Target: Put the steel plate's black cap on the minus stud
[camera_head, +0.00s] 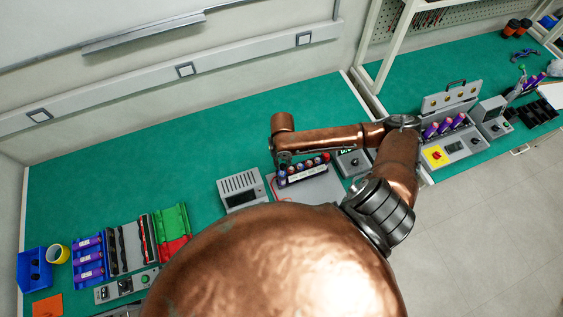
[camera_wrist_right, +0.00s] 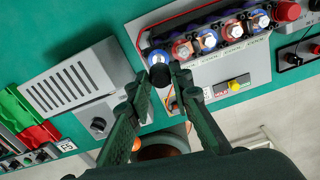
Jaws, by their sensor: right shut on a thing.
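In the wrist view, my right gripper (camera_wrist_right: 161,78) is shut on a small round black cap (camera_wrist_right: 160,74). The cap is just below the leftmost blue-ringed stud (camera_wrist_right: 157,57) in the picture; whether they touch I cannot tell. That stud is at the end of a row of red- and blue-ringed studs on the steel plate (camera_wrist_right: 215,70), probably the minus end, though no minus sign is readable. A red cap (camera_wrist_right: 286,12) is at the other end. In the head view, the plate (camera_head: 312,192) lies below my right forearm, and my right gripper (camera_head: 282,165) is at the row's left end. My left gripper is out of view.
A grey vented box (camera_head: 240,190) stands left of the plate, and a grey box with a knob (camera_head: 352,163) stands right of it. A yellow knob (camera_wrist_right: 237,85) is on the plate's near edge. The green bench (camera_head: 150,150) behind is clear. Blue and green trays are far left.

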